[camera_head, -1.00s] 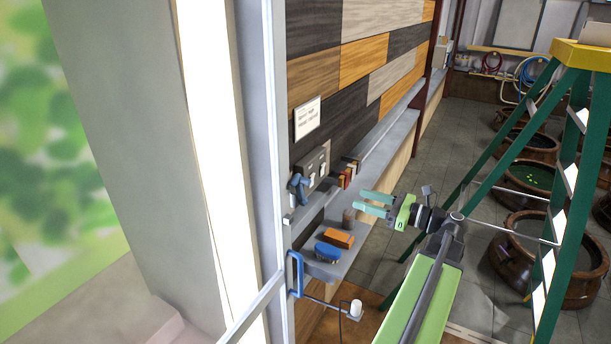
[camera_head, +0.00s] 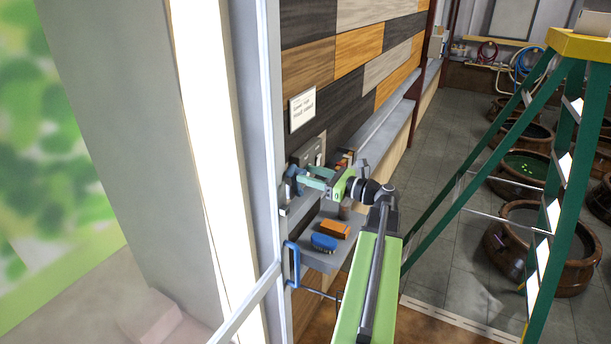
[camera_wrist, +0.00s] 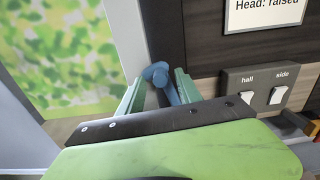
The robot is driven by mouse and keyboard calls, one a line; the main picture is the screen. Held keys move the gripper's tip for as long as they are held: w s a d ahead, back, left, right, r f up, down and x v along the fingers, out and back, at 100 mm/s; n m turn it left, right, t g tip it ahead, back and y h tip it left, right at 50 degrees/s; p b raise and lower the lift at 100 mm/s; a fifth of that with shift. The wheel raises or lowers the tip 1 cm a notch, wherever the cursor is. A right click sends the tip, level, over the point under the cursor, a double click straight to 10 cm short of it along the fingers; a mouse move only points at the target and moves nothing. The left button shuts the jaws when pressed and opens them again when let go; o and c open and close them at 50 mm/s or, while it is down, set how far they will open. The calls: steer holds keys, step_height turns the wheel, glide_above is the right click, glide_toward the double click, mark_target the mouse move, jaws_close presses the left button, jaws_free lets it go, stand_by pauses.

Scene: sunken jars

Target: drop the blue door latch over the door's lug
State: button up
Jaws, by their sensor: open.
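The blue door latch (camera_head: 290,183) is at the wall edge beside the door frame, left of the switch plate. In the wrist view the latch (camera_wrist: 160,76) shows a rounded blue head and an arm running down between my fingers. My gripper (camera_head: 304,179) is open, its pale green fingertips reaching to the latch. In the wrist view my gripper (camera_wrist: 158,88) has one finger on each side of the latch; whether they touch it I cannot tell. The latch's lower part is hidden behind my gripper's body. I cannot make out the door's lug for sure.
A switch plate (camera_wrist: 255,88) is just right of my gripper. Below, a grey shelf (camera_head: 318,262) holds a blue brush (camera_head: 323,242) and an orange block (camera_head: 335,229). A blue door handle (camera_head: 292,264) is below left. A green stepladder (camera_head: 480,165) stands right.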

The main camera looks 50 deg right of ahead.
steer(key=shift+w+a, duration=0.2)
steer(key=shift+w, duration=0.35)
jaws_close()
stand_by(1.0)
